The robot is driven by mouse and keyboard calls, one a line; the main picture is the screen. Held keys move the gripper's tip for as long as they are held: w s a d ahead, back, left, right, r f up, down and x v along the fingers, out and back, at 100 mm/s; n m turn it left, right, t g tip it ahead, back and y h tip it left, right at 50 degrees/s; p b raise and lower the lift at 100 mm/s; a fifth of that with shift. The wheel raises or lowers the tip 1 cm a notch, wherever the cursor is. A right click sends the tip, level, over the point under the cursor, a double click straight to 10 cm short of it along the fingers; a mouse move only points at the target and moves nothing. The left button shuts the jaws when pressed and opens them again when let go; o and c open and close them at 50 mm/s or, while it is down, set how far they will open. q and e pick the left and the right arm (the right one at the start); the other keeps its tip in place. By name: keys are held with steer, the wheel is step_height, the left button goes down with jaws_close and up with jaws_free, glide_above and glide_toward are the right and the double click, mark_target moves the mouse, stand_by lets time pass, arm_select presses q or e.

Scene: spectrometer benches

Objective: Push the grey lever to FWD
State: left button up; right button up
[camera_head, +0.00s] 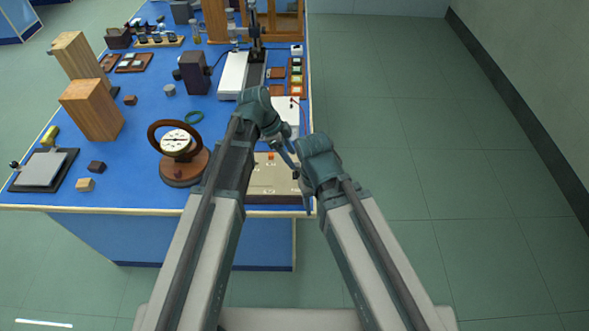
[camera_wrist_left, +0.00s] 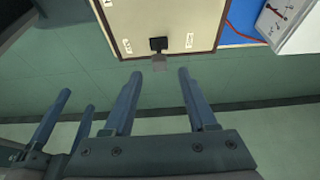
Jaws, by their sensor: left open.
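The lever's small grey handle (camera_wrist_left: 159,62) sticks out from a black mount (camera_wrist_left: 158,43) at the edge of a beige panel (camera_wrist_left: 185,12) in the left wrist view. A small label sits on each side of the mount; I cannot read them. My left gripper (camera_wrist_left: 160,73) is open, its fingertips spread on either side of the handle's line, with no visible contact. In the head view my left gripper (camera_head: 291,157) is over the right edge of the beige panel (camera_head: 275,188). My right gripper (camera_head: 308,203) is close beside it; its fingers look apart and empty.
A round dial on a wooden base (camera_head: 182,167) stands left of the panel. A white meter box (camera_wrist_left: 298,22) with a red wire is beyond the panel. The blue bench (camera_head: 140,185) carries wooden blocks and instruments. Open floor (camera_head: 400,130) lies to the right.

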arm_select(q)
steer(key=b+x, duration=0.2)
steer(key=x, duration=0.1)
steer(key=shift+d+f, duration=0.1)
steer(key=shift+f, duration=0.2)
arm_select(e)
step_height(320, 180, down, 3)
steer(key=shift+f, duration=0.15)
arm_select(q)
steer(key=shift+r, duration=0.1)
jaws_close()
